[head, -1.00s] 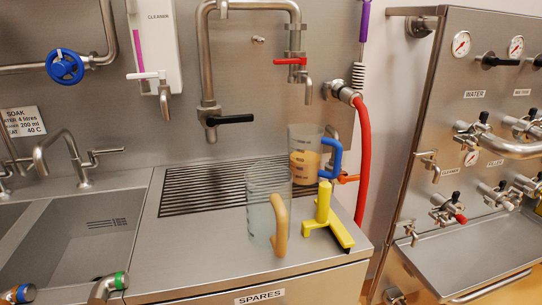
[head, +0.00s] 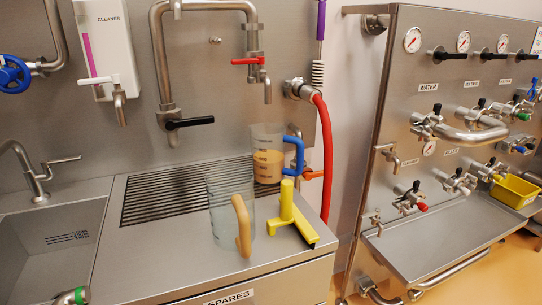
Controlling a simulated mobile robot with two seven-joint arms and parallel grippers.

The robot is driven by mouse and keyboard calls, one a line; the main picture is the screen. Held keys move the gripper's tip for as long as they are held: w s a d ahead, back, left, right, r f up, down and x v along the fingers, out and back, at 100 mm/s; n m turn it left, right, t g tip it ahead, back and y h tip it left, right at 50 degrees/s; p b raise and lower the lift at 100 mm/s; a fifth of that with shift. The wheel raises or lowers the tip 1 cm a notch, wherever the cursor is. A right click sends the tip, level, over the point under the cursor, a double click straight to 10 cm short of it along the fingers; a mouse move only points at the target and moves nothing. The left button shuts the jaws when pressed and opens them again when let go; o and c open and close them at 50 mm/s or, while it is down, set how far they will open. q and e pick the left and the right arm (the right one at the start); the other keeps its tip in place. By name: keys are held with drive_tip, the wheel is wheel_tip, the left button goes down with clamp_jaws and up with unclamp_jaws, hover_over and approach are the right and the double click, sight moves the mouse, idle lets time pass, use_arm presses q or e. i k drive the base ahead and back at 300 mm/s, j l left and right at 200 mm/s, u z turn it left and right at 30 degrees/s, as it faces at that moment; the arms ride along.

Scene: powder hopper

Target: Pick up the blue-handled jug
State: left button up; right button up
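The blue-handled jug (head: 267,170) stands upright at the right end of the slotted drain grate, close to the back wall. It is clear, with tan contents in its lower part, and its blue handle points right. Neither of my grippers is in view.
A clear jug with a tan handle (head: 225,205) stands in front and to the left. The yellow tool (head: 289,212) stands on the steel counter (head: 160,255). A red hose (head: 326,160) hangs right of the jug. A tap with a red lever (head: 250,61) is above.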

sight(268, 141)
drive_tip(key=l+u, duration=0.8)
drive_tip(key=l, duration=0.15)
drive_tip(key=l+u, duration=0.4)
drive_tip(key=k+l, duration=0.05)
